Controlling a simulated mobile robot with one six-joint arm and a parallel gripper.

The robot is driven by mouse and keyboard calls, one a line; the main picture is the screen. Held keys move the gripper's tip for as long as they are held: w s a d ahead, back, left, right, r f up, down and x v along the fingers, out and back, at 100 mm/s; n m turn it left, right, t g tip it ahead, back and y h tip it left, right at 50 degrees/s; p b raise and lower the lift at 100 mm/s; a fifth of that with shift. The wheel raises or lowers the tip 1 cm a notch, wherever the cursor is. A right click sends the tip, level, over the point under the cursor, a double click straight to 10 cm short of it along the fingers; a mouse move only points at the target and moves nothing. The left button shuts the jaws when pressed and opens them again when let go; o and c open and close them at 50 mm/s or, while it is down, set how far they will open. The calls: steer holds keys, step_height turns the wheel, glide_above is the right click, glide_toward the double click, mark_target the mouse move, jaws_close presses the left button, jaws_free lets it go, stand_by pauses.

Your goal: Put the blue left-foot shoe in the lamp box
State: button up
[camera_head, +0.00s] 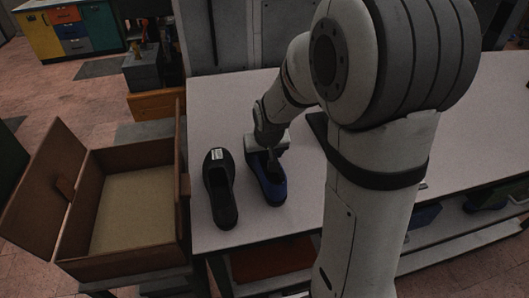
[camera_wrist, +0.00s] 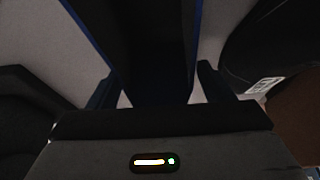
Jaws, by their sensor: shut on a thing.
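The blue shoe (camera_head: 272,190) lies on the white table, toe toward the front edge. My gripper (camera_head: 272,152) reaches down from above to its far end and is shut on it. In the wrist view the dark shoe with blue edges (camera_wrist: 145,60) fills the space between my fingers (camera_wrist: 155,90). I cannot tell from the frames whether it is a left-foot shoe. A brown open box (camera_head: 135,263) with a pale floor stands left of the table, lid swung to the left. No lamp mark is readable on it.
A black shoe (camera_head: 220,196) with a white label lies close beside the blue one, between it and the box; it also shows in the wrist view (camera_wrist: 245,55). The box's right wall rises at the table's left edge. A shelf below the table (camera_head: 440,236) holds dark and blue items.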

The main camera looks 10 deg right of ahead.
steer(key=o, duration=1.3)
steer(key=shift+s, duration=0.1)
